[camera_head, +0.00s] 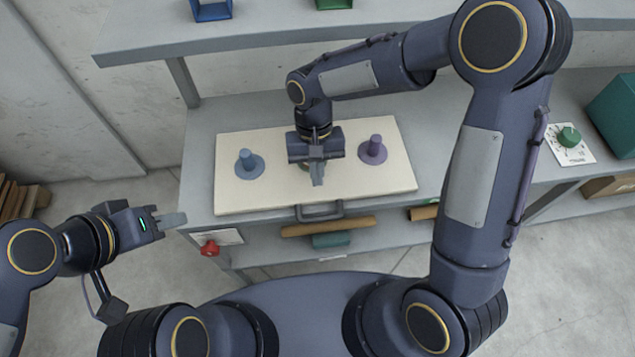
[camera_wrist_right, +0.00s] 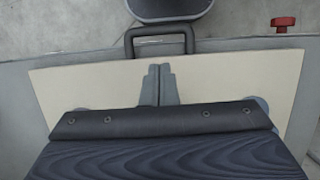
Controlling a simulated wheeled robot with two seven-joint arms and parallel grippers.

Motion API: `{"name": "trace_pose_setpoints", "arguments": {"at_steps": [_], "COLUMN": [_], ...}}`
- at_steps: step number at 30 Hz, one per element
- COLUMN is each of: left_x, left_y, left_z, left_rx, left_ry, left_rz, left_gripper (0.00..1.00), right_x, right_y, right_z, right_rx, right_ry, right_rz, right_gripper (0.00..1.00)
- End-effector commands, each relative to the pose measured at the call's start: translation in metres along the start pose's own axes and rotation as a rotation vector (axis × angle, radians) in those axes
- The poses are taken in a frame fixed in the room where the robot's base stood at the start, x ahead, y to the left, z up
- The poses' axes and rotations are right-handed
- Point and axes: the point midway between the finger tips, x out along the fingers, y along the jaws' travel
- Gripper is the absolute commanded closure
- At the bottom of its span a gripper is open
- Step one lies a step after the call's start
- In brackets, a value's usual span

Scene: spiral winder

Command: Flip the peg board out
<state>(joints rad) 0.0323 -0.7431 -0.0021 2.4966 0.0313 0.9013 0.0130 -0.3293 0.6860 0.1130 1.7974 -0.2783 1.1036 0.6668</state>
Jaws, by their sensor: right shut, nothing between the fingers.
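The peg board (camera_head: 235,195) is a cream rectangle lying flat on the grey bench. It carries a blue peg (camera_head: 248,163) on the left and a purple peg (camera_head: 373,151) on the right. A bit of a greenish thing shows beneath my right gripper and is mostly hidden. A dark handle (camera_head: 320,211) sticks out at the board's front edge; it also shows in the right wrist view (camera_wrist_right: 160,33). My right gripper (camera_head: 317,178) is shut and empty over the board's middle, its fingers (camera_wrist_right: 159,82) pointing toward the handle. My left gripper (camera_head: 175,220) is off the board's left front, apart from it.
A red knob (camera_head: 210,248) sits at the bench's front left. A shelf (camera_head: 270,33) with blue and green holders runs above the back. A lower shelf holds rolls (camera_head: 335,226).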

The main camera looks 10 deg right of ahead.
Motion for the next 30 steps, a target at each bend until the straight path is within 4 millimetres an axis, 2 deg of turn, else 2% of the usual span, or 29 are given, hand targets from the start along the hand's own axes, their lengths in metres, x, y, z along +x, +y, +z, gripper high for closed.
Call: {"name": "trace_pose_setpoints", "arguments": {"at_steps": [9,15,30], "left_x": [-0.006,-0.007,-0.007], "left_y": [0.003,0.003,0.003], "left_z": [-0.003,-0.004,-0.004], "left_rx": [0.000,0.000,0.000], "left_ry": [0.000,0.000,0.000], "left_rz": [0.000,0.000,0.000], "left_gripper": [0.64,0.64,0.64], "right_x": [0.058,0.082,0.088], "right_y": [0.001,0.000,0.000], "right_z": [0.002,0.001,0.001], "right_rx": [0.000,0.000,0.000], "right_ry": [-0.007,-0.004,-0.001], "right_rz": [0.002,0.001,-0.001], "right_gripper": [1.00,1.00,1.00]}}
